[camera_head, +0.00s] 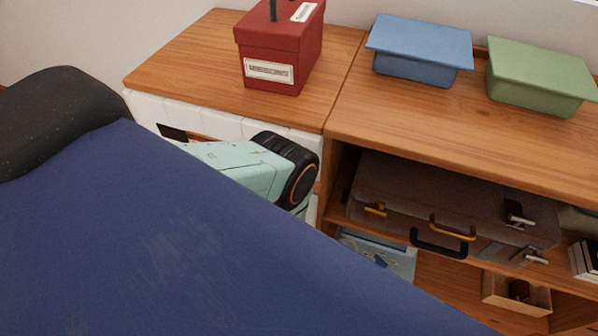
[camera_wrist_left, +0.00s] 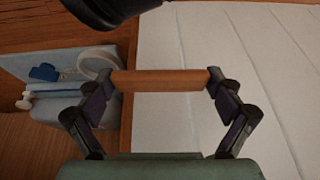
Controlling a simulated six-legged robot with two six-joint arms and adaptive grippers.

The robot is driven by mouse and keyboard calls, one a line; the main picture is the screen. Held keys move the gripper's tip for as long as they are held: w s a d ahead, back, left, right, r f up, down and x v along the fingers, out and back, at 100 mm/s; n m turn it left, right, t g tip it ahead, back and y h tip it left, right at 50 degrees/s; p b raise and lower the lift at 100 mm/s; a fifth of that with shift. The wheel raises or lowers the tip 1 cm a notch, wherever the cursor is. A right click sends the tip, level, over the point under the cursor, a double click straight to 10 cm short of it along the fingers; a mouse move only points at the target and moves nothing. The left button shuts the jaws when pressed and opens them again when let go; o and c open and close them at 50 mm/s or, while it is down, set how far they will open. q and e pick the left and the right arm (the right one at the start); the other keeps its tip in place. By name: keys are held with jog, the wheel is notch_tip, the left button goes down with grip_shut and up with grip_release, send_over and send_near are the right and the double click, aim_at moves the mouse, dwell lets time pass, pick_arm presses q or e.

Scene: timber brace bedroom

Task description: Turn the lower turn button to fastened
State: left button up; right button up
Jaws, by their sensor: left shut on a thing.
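In the left wrist view my left gripper (camera_wrist_left: 166,86) is shut on a wooden bar, which looks like the lower turn button (camera_wrist_left: 165,77). The bar lies across the picture between the two fingertips. Behind it is a white slatted panel (camera_wrist_left: 230,45), which also shows below the left top in the head view (camera_head: 225,126). In the head view a mint-green part of my arm is in front of the cabinet, and the gripper itself is hidden. The upper turn button cannot be made out clearly. My right gripper is not in view.
A red box (camera_head: 277,55) stands on the cabinet top (camera_head: 190,60). A blue box (camera_head: 418,50) and a green box (camera_head: 540,75) stand further right. A brown suitcase (camera_head: 440,205) lies on the open shelf. A dark blue surface hides the lower left.

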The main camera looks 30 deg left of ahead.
pick_arm(q)
jog(key=shift+w+r, duration=0.1)
jog(key=shift+w, duration=0.1)
dwell(0.4)
jog(key=o, duration=0.8)
jog(key=shift+s, duration=0.1)
jog(key=shift+v, duration=5.95)
jog(key=shift+s, duration=0.1)
jog(key=shift+x, duration=6)
